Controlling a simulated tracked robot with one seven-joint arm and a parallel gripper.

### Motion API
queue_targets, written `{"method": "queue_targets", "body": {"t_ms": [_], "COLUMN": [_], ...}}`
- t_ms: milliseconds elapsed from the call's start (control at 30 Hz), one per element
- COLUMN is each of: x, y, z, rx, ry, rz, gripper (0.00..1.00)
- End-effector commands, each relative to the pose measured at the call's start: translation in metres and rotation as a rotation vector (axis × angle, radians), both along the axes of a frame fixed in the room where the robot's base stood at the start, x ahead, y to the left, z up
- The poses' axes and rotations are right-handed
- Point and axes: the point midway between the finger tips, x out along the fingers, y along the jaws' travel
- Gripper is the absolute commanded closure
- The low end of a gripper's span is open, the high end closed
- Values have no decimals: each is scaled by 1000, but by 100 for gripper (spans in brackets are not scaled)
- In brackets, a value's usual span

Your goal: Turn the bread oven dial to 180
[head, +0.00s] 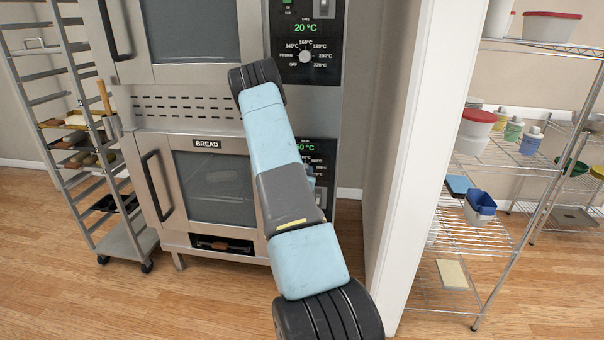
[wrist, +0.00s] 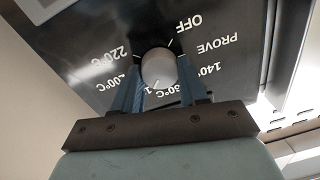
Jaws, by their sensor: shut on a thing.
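The bread oven (head: 168,165) is the lower oven in the head view, with a "BREAD" label on its door. Its black control panel (head: 325,158) is mostly hidden behind my arm; a green readout shows there partly, ending in "0 °C". In the wrist view the round grey dial (wrist: 159,66) sits on the panel (wrist: 85,50), whose markings appear upside down, from OFF and PROVE to 220 °C. My gripper (wrist: 160,84) has its blue fingers on either side of the dial, shut on it. I cannot tell the dial's exact setting.
The upper oven's dial (head: 305,57) and 20 °C readout are above. A tray rack (head: 75,120) stands left. A white wall edge (head: 415,160) rises close on the right, with wire shelves (head: 475,235) of tubs beyond. Open wood floor (head: 215,300) lies in front.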

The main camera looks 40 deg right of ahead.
Motion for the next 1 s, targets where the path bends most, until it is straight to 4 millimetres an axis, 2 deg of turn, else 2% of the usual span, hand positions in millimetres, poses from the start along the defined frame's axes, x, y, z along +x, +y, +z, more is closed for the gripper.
{"method": "queue_targets", "body": {"t_ms": [167, 200, 467, 767, 1000], "x": [-3, -3, -1, -2, -23], "y": [0, 0, 0, 2, 24], "z": [-5, -5, -2, -1, -1], "rx": [6, 6, 2, 1, 2], "ry": [10, 10, 5, 4, 3], "rz": [-3, -3, -1, 0, 0], "gripper": [88, 56, 32, 32, 32]}}
